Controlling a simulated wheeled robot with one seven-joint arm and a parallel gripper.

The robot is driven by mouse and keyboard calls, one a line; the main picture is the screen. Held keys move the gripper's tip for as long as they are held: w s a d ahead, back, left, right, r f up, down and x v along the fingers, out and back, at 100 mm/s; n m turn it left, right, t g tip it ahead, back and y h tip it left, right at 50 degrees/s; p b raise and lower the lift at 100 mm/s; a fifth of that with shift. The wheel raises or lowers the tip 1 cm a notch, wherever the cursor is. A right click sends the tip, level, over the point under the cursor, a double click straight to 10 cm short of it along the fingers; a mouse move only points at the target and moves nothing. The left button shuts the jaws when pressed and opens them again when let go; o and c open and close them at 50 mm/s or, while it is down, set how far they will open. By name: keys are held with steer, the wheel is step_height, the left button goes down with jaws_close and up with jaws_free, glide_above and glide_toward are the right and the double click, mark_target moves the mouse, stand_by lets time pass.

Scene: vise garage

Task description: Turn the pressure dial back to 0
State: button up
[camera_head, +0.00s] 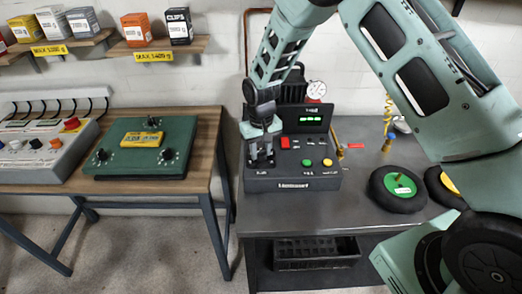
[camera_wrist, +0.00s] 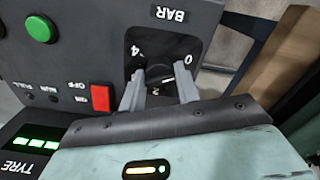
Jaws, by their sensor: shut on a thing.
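The pressure dial (camera_wrist: 160,72) is a small dark knob on a black square plate under the label BAR in the wrist view. In the head view my gripper (camera_head: 262,158) is at the left front of the dark control box (camera_head: 295,185); the dial is hidden behind the fingers there.
The box carries a red switch (camera_wrist: 101,98), a green button (camera_wrist: 40,29) and a lit green display (camera_head: 304,122). A gauge (camera_head: 316,90) stands behind it. A wheel with a green hub (camera_head: 398,190) lies at right. A wooden bench (camera_head: 205,130) with panels stands left.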

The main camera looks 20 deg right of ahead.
mark_target(261, 150)
steer(key=shift+w, duration=0.1)
stand_by(0.3)
steer(key=o, duration=1)
steer(key=shift+c, duration=0.2)
step_height(261, 150, up, 17)
steer(key=b, duration=0.2)
steer(key=shift+r+b, duration=0.2)
steer(key=shift+b, duration=0.15)
steer(key=s+a+r+n+y, duration=0.15)
steer(key=s+a, duration=0.25)
steer(key=s, duration=0.6)
steer(key=s+a+r+n+h, duration=0.1)
steer(key=s+a+n, duration=0.25)
steer(key=s, duration=0.65)
steer(key=s+d+f+n, duration=0.1)
steer(key=s+f, duration=0.1)
steer(key=s, duration=1.1)
steer(key=shift+s+n, duration=0.35)
steer(key=shift+n, duration=0.05)
